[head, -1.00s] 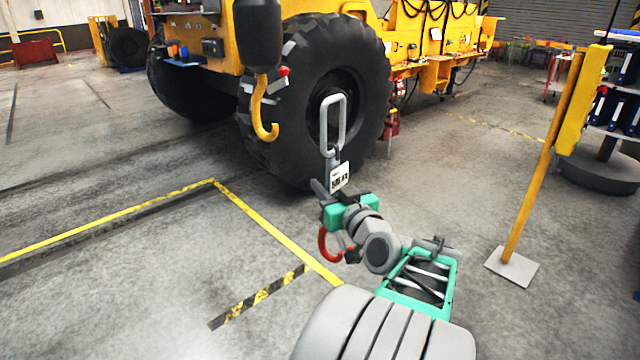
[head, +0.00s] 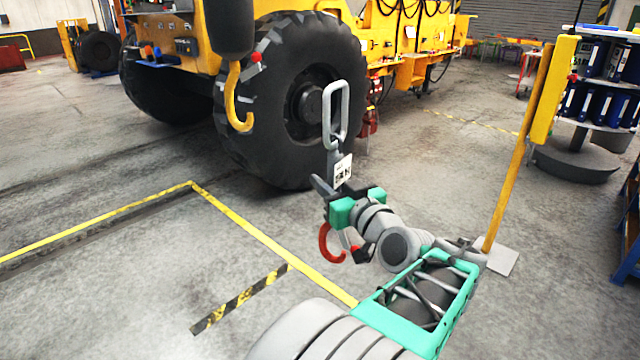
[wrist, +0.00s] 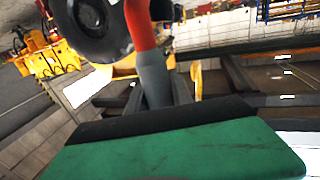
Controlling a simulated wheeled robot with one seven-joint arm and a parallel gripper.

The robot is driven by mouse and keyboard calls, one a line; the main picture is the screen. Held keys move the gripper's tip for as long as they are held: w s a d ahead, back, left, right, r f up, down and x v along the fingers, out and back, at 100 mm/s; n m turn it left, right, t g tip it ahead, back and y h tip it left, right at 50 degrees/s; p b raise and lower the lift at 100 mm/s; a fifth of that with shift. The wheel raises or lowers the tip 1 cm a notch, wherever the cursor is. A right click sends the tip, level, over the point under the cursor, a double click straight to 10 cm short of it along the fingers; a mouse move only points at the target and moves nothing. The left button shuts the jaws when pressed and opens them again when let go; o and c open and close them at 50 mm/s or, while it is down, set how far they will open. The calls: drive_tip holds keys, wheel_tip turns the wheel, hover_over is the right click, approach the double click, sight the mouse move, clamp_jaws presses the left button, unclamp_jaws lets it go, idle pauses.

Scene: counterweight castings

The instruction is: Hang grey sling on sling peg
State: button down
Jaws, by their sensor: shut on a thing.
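The grey sling (head: 336,120) hangs upright in the head view, with a long oval link at its top, a white tag (head: 343,168) and a red hook (head: 328,243) below. My gripper (head: 345,200) is shut on the sling's grey middle part, between link and hook. In the wrist view, the red hook (wrist: 140,25) joins a grey shank beyond the green jaw body. A yellow post (head: 508,165) with a thicker yellow upper part stands to the right, apart from the sling. A small red spot (head: 573,77) shows at its edge; I cannot tell whether it is the sling peg.
A yellow crane hook (head: 238,100) hangs below a dark block at upper left. A yellow vehicle with a large black tyre (head: 300,110) stands behind. A round shelf stand (head: 580,158) with blue binders is behind the post. Yellow floor lines (head: 270,243) bound open floor at left.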

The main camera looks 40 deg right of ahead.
drive_tip(key=shift+s+d+r+b, duration=0.15)
drive_tip(key=shift+s+b, duration=0.4)
drive_tip(key=shift+s, duration=0.55)
drive_tip(key=shift+s+d+b, duration=0.25)
drive_tip(key=shift+s+b, duration=0.25)
drive_tip(key=shift+s, duration=0.6)
drive_tip(key=shift+w, duration=0.1)
